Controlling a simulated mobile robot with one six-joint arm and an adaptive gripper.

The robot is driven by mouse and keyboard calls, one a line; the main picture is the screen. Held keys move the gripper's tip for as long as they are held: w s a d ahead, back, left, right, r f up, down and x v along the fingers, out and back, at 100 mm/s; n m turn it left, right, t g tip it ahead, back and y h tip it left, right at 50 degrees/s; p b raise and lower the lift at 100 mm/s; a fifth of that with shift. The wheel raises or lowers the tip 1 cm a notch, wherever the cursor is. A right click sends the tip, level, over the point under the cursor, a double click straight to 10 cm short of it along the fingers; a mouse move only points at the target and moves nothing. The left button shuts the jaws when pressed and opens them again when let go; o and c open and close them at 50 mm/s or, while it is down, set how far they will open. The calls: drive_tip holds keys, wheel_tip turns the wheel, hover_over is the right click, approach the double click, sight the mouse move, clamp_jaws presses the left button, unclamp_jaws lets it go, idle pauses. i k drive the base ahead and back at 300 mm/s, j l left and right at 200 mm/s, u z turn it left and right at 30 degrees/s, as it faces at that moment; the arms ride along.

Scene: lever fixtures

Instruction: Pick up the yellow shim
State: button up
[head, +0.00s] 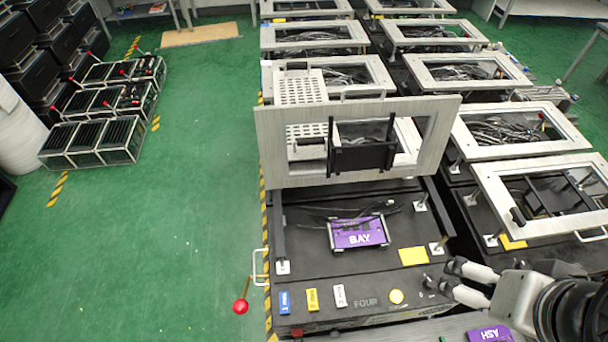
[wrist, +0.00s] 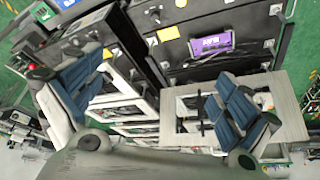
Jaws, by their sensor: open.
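A flat yellow piece that looks like the yellow shim (head: 413,256) lies on the dark panel of the front unit, right of the purple BAY plate (head: 360,233). It also shows in the wrist view as a yellow patch (wrist: 168,33) beyond and between the fingers. My gripper (head: 441,276) is just right of and nearer than the shim in the head view, apart from it. In the wrist view my gripper (wrist: 157,80) has its fingers spread wide with nothing between them.
A raised framed lid (head: 270,145) stands behind the BAY plate. Blue, yellow and white tags and a yellow round button (head: 396,296) line the panel's front. A red-knobbed lever (head: 240,306) sticks out left. Another yellow piece (head: 512,243) lies on the right unit.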

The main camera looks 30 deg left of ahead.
sight(312, 295)
drive_tip(key=u, duration=1.95)
drive_tip(key=k+j+z, duration=0.15)
drive_tip(key=j+z, duration=0.15)
drive_tip(key=k+l, duration=0.25)
drive_tip(key=l, duration=0.3)
drive_tip(key=j+z, duration=0.4)
drive_tip(key=k+l+u, duration=0.4)
drive_tip(key=k+l, duration=0.1)
drive_tip(key=k, duration=0.25)
